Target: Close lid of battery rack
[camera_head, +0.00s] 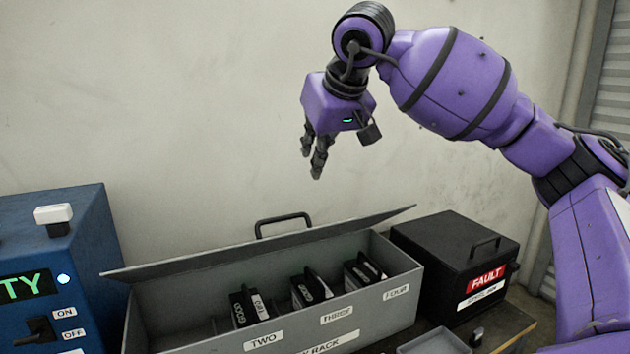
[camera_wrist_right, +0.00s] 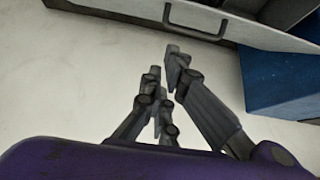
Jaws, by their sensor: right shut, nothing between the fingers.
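The grey battery rack (camera_head: 213,340) is a long open-topped box at the lower middle of the head view. Its lid (camera_head: 160,266) is raised along the back of the box and seen nearly edge-on. A dark handle (camera_head: 283,221) stands up behind the lid's edge; it also shows in the right wrist view (camera_wrist_right: 194,34), on a grey panel. My right gripper (camera_head: 312,160) is shut and empty, pointing down in front of the wall, above the handle and apart from it. Its fingers also show in the right wrist view (camera_wrist_right: 166,76). My left gripper is not in view.
Several dark batteries (camera_head: 310,287) stand inside the rack. A black box labelled FAULT (camera_head: 440,262) stands close to its right. A blue control box (camera_head: 95,235) with switches stands at the left. A bare wall (camera_head: 150,110) rises behind. A small grey tray (camera_head: 435,342) is in front.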

